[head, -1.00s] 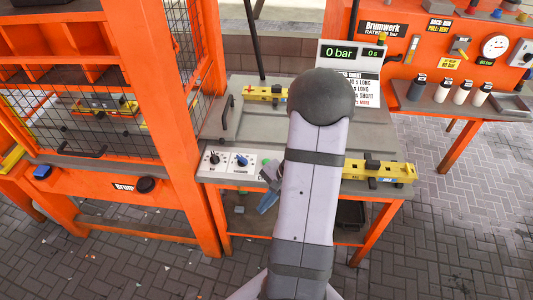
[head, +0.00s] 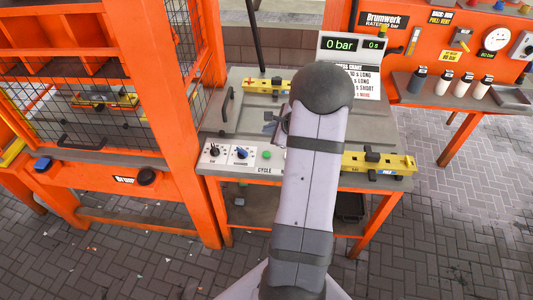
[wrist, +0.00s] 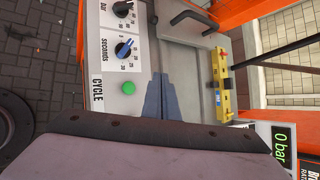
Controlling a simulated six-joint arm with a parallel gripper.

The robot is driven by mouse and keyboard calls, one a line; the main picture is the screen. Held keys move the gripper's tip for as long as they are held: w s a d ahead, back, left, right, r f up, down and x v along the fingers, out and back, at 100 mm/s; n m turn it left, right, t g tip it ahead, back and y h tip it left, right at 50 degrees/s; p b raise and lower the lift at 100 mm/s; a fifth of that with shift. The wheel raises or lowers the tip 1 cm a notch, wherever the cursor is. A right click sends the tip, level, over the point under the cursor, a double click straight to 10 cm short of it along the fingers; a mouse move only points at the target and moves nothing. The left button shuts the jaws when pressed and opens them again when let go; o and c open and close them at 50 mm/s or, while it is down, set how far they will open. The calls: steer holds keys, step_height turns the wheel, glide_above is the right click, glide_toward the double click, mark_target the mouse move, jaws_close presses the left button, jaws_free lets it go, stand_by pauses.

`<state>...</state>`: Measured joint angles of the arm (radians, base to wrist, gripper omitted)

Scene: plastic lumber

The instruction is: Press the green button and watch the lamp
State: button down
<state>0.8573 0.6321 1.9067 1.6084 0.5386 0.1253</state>
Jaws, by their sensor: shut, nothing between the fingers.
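The green button (head: 267,154) sits on the white control panel above the word CYCLE, right of two knobs. In the wrist view the green button (wrist: 128,87) is clear of the fingers, a little left of them. My gripper (wrist: 159,77) is shut and empty, its blue-grey fingers over the grey table. In the head view my gripper (head: 271,124) shows beside my arm, beyond the button and not touching it. I cannot pick out the lamp for certain. My arm hides part of the table and panel.
The display (head: 352,44) reads 0 bar and 0 s. A yellow fixture (head: 378,162) lies at the table's right front, another (head: 265,86) at the back. The orange caged frame (head: 185,120) stands left.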

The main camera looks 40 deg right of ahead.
steer(key=shift+f, duration=0.2)
steer(key=b, duration=0.5)
glide_above(269, 156)
step_height(269, 156, down, 7)
steer(key=shift+r, duration=0.1)
steer(key=shift+f+b, duration=0.8)
steer(key=shift+b, duration=0.2)
steer(key=shift+f+b, duration=0.9)
steer(key=shift+b, duration=0.35)
stand_by(2.1)
stand_by(0.4)
steer(key=shift+r+p, duration=0.55)
steer(key=shift+r, duration=0.35)
steer(key=shift+r+p, duration=1.8)
steer(key=shift+r, duration=0.7)
